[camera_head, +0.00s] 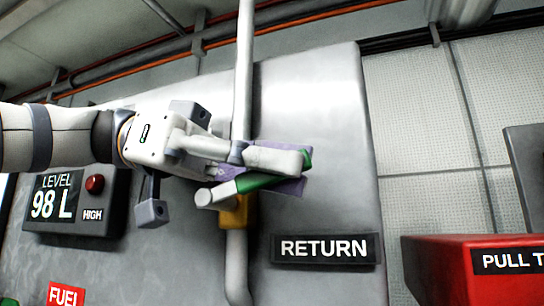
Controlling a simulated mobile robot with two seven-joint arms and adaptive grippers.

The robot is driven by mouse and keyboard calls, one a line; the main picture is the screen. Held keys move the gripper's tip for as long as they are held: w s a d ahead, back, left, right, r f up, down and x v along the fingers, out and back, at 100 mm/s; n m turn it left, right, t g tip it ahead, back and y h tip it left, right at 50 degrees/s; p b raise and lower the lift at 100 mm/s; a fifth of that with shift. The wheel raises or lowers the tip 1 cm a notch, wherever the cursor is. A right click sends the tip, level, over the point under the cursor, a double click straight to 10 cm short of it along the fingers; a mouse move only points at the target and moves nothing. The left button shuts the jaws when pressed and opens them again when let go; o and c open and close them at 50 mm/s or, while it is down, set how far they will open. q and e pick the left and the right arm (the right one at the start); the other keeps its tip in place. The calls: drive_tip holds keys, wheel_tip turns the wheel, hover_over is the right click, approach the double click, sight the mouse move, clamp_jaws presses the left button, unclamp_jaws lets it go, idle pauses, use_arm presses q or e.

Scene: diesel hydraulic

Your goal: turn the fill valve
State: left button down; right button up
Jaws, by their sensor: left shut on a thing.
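The fill valve shows as a yellow body (233,213) on a pale vertical pipe (243,70), with a green lever handle (255,183) in front of it. The handle slopes slightly, its pale end to the lower left. My left gripper (285,172) reaches in from the left across the pipe and is shut on the green handle. Its purple finger pads show above and below the handle. The fingers hide part of the handle and the upper valve. My right gripper is not in view.
A large grey tank (320,130) stands behind the valve, with a RETURN sign (325,249) at lower right. A level display (72,203) reading 98 L has a red light. A red box (465,270) stands at right. Pipes run along the top.

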use_arm(q)
drive_tip(key=c, duration=1.7)
unclamp_jaws()
drive_tip(key=v, duration=1.2)
